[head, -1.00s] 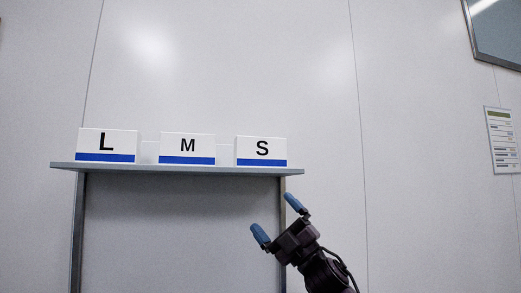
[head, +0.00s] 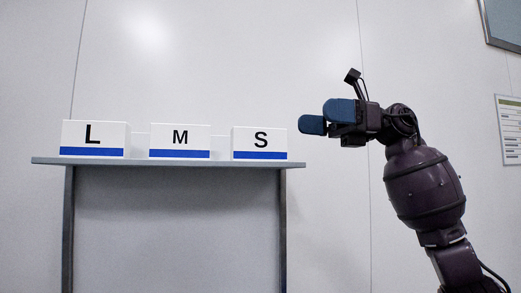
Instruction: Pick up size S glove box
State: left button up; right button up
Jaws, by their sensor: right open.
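The size S glove box (head: 259,143), white with a blue band and a black S, stands upright at the right end of the shelf. My right gripper (head: 327,118) is to the right of the S box and a little above its middle, pointing left. It is open, with blue fingertips and nothing between them. A gap shows between the fingertips and the box in this view. My left gripper is not in view.
The M box (head: 180,141) and the L box (head: 94,138) stand on the same shelf (head: 170,163), to the left of the S box. Small gaps separate the boxes. A wall lies behind. A paper sheet (head: 510,130) hangs on the right.

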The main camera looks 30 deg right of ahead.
aim_at(246, 143)
jog(key=i+l, duration=1.05)
jog(key=l, duration=0.15)
